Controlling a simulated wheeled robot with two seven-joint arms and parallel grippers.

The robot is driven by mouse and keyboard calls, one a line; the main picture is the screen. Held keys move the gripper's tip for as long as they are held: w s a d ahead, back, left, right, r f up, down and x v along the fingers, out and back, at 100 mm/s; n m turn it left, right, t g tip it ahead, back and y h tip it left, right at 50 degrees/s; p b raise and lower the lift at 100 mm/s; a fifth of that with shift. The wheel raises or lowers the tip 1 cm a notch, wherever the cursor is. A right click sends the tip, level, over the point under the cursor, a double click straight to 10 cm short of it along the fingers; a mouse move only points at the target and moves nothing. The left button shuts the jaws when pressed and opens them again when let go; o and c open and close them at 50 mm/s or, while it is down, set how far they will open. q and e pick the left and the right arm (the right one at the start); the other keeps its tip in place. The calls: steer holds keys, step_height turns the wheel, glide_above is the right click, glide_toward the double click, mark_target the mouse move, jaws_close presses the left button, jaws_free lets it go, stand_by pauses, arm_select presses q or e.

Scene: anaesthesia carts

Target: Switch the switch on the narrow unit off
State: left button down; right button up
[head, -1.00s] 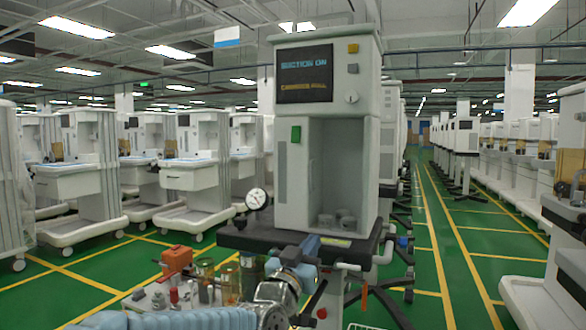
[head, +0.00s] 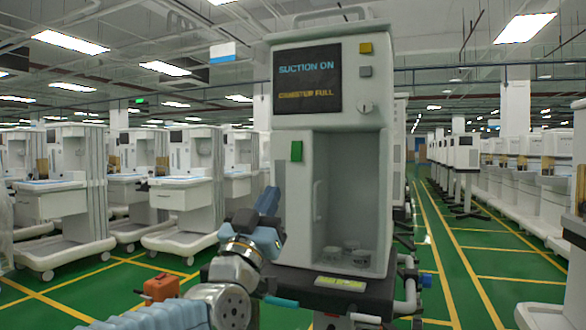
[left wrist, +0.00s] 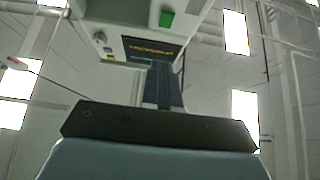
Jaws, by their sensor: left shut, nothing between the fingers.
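The narrow unit (head: 340,130) is a tall pale cabinet straight ahead, with an open recess below. Its dark screen (head: 307,82) reads "SUCTION ON" and "CANISTER FULL". A green switch (head: 297,151) sits on the front below the screen, left of the recess; it also shows near the top of the left wrist view (left wrist: 167,18). Its exact tilt is too small to read. My left gripper (head: 268,201) is shut and empty, low and left of the switch, apart from it. In the left wrist view its closed fingers (left wrist: 163,85) point toward the unit. My right gripper is out of view.
A yellow button (head: 366,48), a grey button (head: 365,71) and a knob (head: 364,107) sit right of the screen. Small cups (head: 333,255) stand in the recess. An orange box (head: 161,287) is at lower left. Rows of carts line both sides; a green aisle runs at right.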

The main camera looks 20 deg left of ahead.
arm_select(q)
steer(key=shift+w, duration=0.1)
steer(key=p, duration=0.4)
glide_toward(299, 156)
step_height(299, 156, up, 5)
steer(key=w, duration=0.2)
steer(key=w+f, duration=0.1)
steer(key=shift+w+f, duration=0.1)
steer(key=shift+w, duration=0.2)
steer(key=shift+w+f+p, duration=0.15)
steer(key=shift+w+p, duration=0.2)
steer(key=shift+w, duration=0.2)
